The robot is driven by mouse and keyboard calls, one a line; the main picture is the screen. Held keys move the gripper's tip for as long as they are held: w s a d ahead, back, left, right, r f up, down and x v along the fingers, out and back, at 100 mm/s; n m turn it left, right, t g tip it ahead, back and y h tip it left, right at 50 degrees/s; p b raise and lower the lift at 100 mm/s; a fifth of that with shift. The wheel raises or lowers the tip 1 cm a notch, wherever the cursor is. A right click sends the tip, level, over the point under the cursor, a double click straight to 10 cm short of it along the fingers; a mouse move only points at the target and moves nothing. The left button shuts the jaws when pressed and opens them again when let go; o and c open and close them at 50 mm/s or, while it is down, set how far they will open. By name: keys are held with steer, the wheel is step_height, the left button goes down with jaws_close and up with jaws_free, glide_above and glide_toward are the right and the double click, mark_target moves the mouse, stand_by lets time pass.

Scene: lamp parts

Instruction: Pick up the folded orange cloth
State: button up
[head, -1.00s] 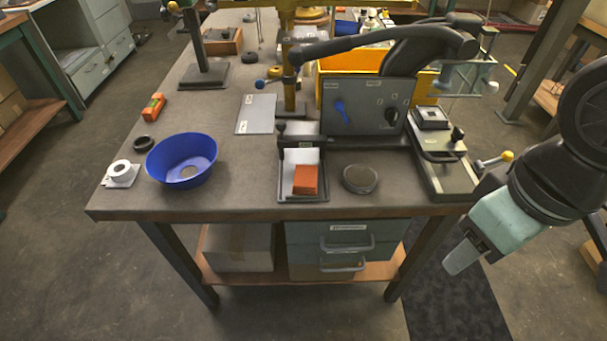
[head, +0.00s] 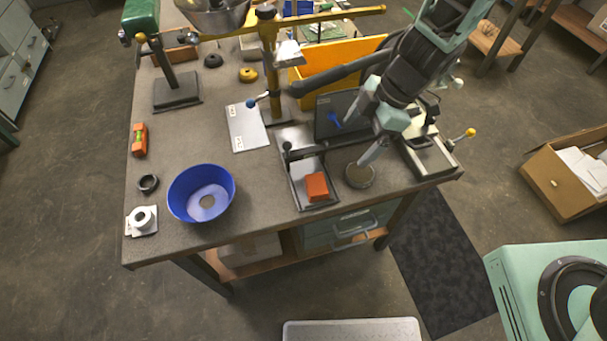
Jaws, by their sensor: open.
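The folded orange cloth (head: 316,186) is a small flat square lying at the near end of a grey tray (head: 304,207) by the table's front edge. My gripper (head: 365,136) hangs above the table to the right of the cloth and a little farther back. Its light green fingers are apart and point down and left. One fingertip is over or near a round grey disc (head: 359,177); I cannot tell if they touch. Nothing shows between the fingers. The cloth is fully visible and apart from my gripper.
A blue bowl (head: 183,199) stands left of the tray. A black lever and a yellow bin (head: 312,67) are farther back. The table between bowl and tray is bare.

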steer(key=b, duration=0.2)
glide_toward(320, 184)
steer(key=x, duration=0.3)
steer(key=shift+s+d, duration=0.1)
steer(key=shift+s, duration=0.1)
steer(key=shift+w+p+x, duration=0.15)
steer(key=shift+p+x, duration=0.1)
steer(key=shift+x, duration=1.15)
steer(key=shift+w+p+x, duration=0.15)
steer(key=shift+p+x, duration=0.1)
steer(key=shift+x, duration=1.1)
steer(key=shift+c, duration=0.3)
steer(key=c, duration=1)
